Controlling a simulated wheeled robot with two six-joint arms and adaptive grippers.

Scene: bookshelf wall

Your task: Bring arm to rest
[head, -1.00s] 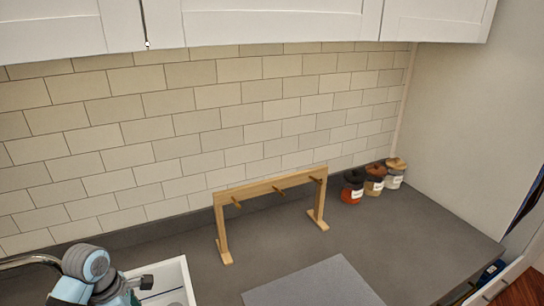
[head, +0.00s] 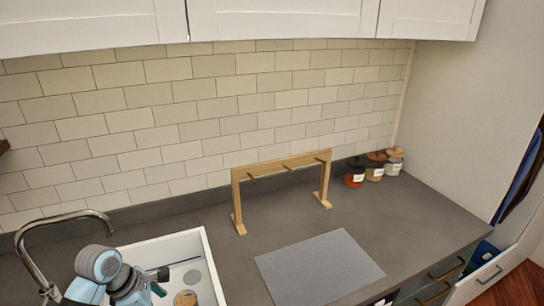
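My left arm (head: 108,270), pale blue and grey, shows at the bottom left, in front of the white sink. Its folded links cover part of the sink's left side. A dark end piece points right over the basin, but I cannot make out fingertips or whether they are open or shut. No held object can be seen there. My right arm and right gripper are out of view.
A wooden rack with pegs (head: 282,166) stands on the grey counter behind a grey mat (head: 318,268). Lidded jars (head: 375,167) stand in the back right corner. The sink (head: 207,262) has a curved faucet (head: 62,217). An open drawer (head: 490,272) juts out at the lower right.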

